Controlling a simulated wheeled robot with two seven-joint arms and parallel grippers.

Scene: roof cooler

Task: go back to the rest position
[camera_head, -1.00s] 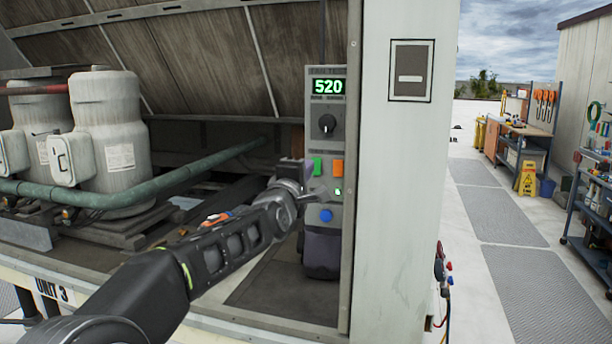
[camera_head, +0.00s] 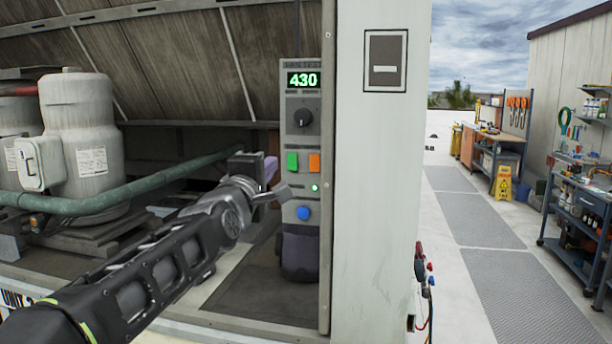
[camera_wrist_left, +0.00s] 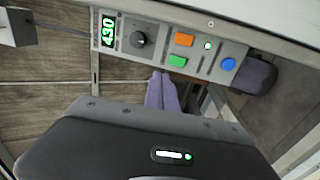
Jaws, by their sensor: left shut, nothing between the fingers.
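My left gripper (camera_head: 270,169) is in front of the grey control panel (camera_head: 299,247), just left of its buttons in the head view. Its pale purple fingers show shut and empty in the left wrist view (camera_wrist_left: 161,92). The panel has a green readout (camera_head: 303,80) showing 430, a black knob (camera_head: 303,117), a green button (camera_head: 292,160), an orange button (camera_head: 314,161), a lit green lamp (camera_head: 315,188) and a blue button (camera_head: 303,213). A gap shows between fingers and panel in the wrist view. My right gripper is not in view.
A white post (camera_head: 378,200) stands right of the panel. Grey tanks (camera_head: 85,130) and a green pipe (camera_head: 110,203) are at the left. Beyond the post, a walkway (camera_head: 465,220) is open, with a yellow sign (camera_head: 503,183) and a blue shelf cart (camera_head: 578,215) further right.

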